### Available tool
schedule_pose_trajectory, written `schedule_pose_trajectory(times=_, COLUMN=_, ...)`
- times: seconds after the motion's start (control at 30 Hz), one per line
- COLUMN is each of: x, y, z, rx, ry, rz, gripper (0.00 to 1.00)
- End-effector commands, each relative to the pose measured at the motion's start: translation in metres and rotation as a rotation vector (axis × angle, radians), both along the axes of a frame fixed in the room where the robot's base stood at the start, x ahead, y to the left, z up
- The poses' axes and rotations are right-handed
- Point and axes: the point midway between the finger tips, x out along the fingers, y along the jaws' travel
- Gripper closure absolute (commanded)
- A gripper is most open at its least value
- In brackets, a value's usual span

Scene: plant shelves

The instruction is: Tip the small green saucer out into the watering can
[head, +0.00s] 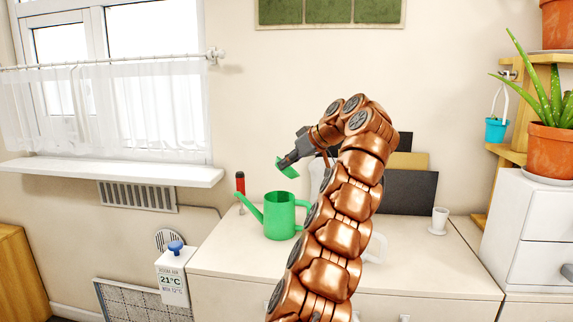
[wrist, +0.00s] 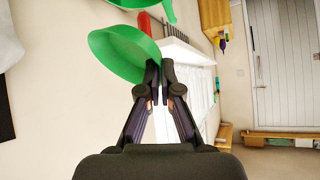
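The small green saucer (wrist: 125,52) is pinched at its rim between the fingertips of my gripper (wrist: 160,72). In the head view the saucer (head: 287,168) is steeply tilted. My gripper (head: 284,163) holds it in the air above the green watering can (head: 279,216). The can stands upright on the white cabinet top, its spout to the left. A gap separates saucer and can. Part of the can (wrist: 160,8) shows at the top of the wrist view. Whether the saucer holds anything cannot be seen.
A red-and-black bottle-like item (head: 240,186) stands behind the can's spout. Dark and yellow boards (head: 410,190) lean on the wall behind my arm. A small white cup (head: 440,219) stands on the right of the cabinet top (head: 450,265). The cabinet's front left is clear.

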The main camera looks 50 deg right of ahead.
Motion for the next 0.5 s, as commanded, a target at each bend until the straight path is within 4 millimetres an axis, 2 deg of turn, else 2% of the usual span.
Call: schedule_pose_trajectory(times=0.5, x=-0.001, y=0.0, z=0.016, rx=-0.309, ry=0.215, rz=-0.001, gripper=1.0)
